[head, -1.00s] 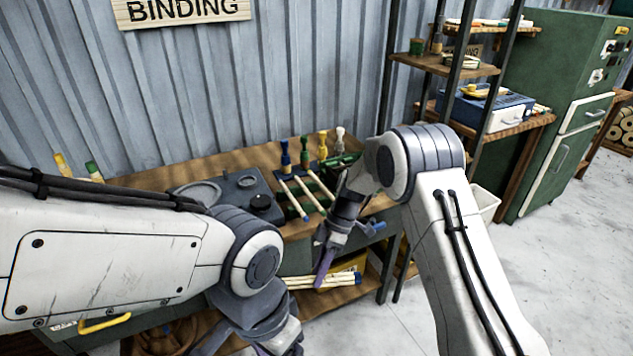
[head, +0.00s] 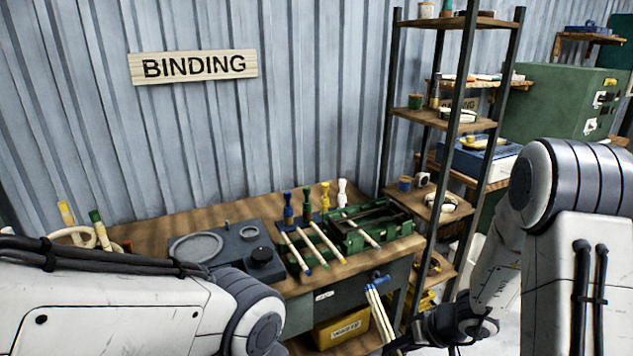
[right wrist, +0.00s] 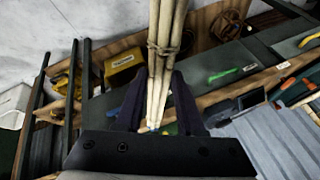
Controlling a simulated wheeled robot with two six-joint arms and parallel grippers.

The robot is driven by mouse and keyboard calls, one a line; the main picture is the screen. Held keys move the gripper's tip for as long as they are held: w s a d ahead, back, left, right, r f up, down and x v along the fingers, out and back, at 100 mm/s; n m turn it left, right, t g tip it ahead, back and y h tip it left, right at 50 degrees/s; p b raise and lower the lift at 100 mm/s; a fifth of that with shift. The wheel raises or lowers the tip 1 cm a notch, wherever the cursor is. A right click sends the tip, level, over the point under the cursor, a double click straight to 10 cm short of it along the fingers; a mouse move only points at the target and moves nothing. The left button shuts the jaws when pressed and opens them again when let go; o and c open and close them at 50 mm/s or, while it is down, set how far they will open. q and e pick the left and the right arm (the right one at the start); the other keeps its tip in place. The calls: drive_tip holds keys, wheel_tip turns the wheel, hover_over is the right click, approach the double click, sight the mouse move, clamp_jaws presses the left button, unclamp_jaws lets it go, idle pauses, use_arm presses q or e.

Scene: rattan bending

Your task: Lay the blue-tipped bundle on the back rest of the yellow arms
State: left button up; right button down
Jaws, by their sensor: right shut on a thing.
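The blue-tipped bundle (head: 378,309) of pale rods is tilted, its blue ends up, in front of the bench. My right gripper (right wrist: 158,82) is shut on it; in the right wrist view the bundle (right wrist: 165,40) runs between the fingers, with a tie around it. In the head view this gripper is low, right of the bench. A yellow-topped post (head: 325,196) stands on the bench beside blue, green and white ones. I cannot tell whether it belongs to the yellow arms, and their back rest is not clear. My left gripper is out of view.
Pale rods (head: 303,250) lie on the bench (head: 165,227), left of a green tray (head: 360,243). A dark fixture (head: 231,255) stands further left. A tall shelf rack (head: 461,125) stands right of the bench. A yellow bin (head: 341,328) sits below.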

drive_tip(key=s+f, duration=0.3)
drive_tip(key=f, duration=0.1)
drive_tip(key=shift+s+f, duration=0.3)
drive_tip(key=shift+s, duration=0.05)
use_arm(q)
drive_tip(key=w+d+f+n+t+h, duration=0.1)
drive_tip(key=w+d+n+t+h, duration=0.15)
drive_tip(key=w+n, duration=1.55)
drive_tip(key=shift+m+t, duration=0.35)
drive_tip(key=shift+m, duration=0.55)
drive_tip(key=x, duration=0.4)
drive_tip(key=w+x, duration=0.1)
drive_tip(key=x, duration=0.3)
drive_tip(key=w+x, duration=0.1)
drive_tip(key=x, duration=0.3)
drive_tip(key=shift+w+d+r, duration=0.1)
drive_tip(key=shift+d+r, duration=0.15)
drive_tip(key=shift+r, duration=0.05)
use_arm(e)
drive_tip(key=w+a+r+n+g+y, duration=0.1)
drive_tip(key=w+a+r+n+g, duration=0.2)
drive_tip(key=a+r+n, duration=0.5)
drive_tip(key=w+a+r, duration=0.1)
drive_tip(key=a, duration=0.4)
drive_tip(key=shift+a+r+g+y, duration=0.25)
drive_tip(key=shift+r+g+y, duration=0.05)
drive_tip(key=shift+r+g, duration=0.1)
